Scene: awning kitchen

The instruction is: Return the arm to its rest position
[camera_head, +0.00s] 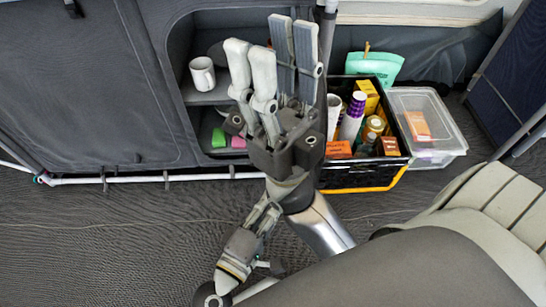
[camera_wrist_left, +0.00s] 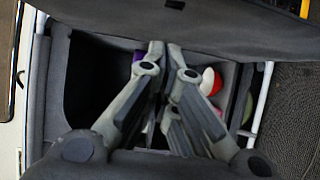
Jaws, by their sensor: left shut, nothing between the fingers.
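A grey fabric cabinet (camera_head: 80,80) holds a white mug (camera_head: 202,73). A black crate (camera_head: 350,178) of bottles and boxes stands beside a clear bin (camera_head: 448,140). A red-and-white item (camera_wrist_left: 212,82) lies in the compartment. Grey floor (camera_head: 110,235) is clear lower left.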

